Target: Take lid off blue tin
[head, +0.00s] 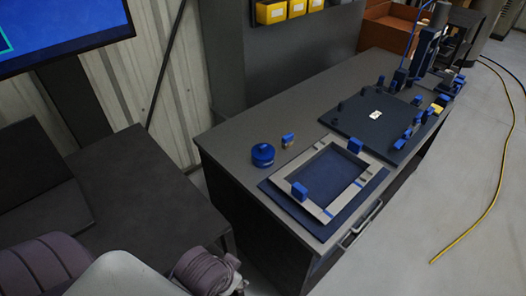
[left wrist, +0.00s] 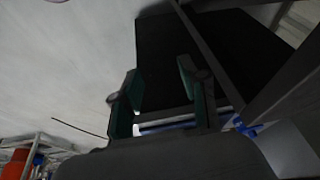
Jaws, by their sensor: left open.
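The blue tin (head: 263,155) is a short round can standing upright near the left end of the grey workbench (head: 237,133). Its top looks covered, but the line between lid and body is too small to make out. My left gripper (left wrist: 160,85) shows in the left wrist view, with its two green-padded fingers apart and nothing between them. It is away from the tin, which I cannot make out in that view. My right gripper is not in view.
A small blue-and-tan item (head: 287,140) stands just right of the tin. A pale frame (head: 328,211) with blue blocks lies in front of it. A dark plate (head: 350,122) with blue clamps lies farther right. A dark table (head: 140,190) stands left of the bench.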

